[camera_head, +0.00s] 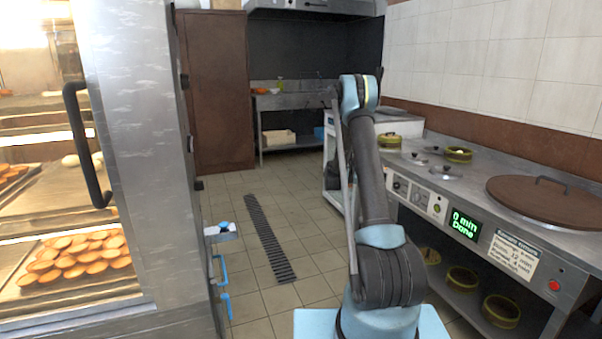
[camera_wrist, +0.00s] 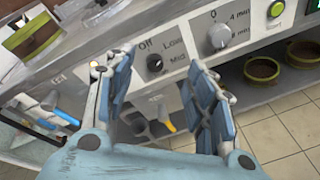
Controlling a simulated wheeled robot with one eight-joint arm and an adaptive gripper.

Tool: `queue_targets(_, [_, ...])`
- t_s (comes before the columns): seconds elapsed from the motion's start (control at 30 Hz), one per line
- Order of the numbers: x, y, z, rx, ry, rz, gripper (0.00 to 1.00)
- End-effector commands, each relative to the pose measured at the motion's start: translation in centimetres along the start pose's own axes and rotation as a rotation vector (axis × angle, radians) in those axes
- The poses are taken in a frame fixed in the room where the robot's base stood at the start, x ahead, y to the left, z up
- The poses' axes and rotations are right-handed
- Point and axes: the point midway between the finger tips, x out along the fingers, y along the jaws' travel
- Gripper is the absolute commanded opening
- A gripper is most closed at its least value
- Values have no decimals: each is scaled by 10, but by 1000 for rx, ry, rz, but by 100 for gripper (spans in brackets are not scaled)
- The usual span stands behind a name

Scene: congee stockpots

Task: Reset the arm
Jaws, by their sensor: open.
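My arm rises in the middle of the head view, and its far end bends away behind the upper link. My gripper (camera_wrist: 165,85) shows in the wrist view with its two blue-padded fingers spread apart and nothing between them. Behind the fingers is the stove's front panel, with a black knob (camera_wrist: 154,63) marked Off, Low and Mid between the fingertips. I cannot tell whether a finger touches the panel. A grey timer knob (camera_wrist: 218,36) sits to the right of it. In the head view the gripper itself is hidden.
The steel counter (camera_head: 470,182) on the right carries a large brown lid (camera_head: 545,200) and small pots. A green display (camera_head: 464,224) reads "0 min Done". A glass-fronted bread cabinet (camera_head: 140,150) stands at left. Tiled floor (camera_head: 225,195) with a drain grate (camera_head: 268,238) lies open between.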

Motion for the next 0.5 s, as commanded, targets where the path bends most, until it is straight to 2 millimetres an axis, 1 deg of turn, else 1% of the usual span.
queue_targets(0.03, [-6,0,13,23,17,-14,50])
queue_targets(0.27, [-30,-4,60,134,98,-84,50])
queue_targets(0.5, [-59,-20,106,250,178,-165,50])
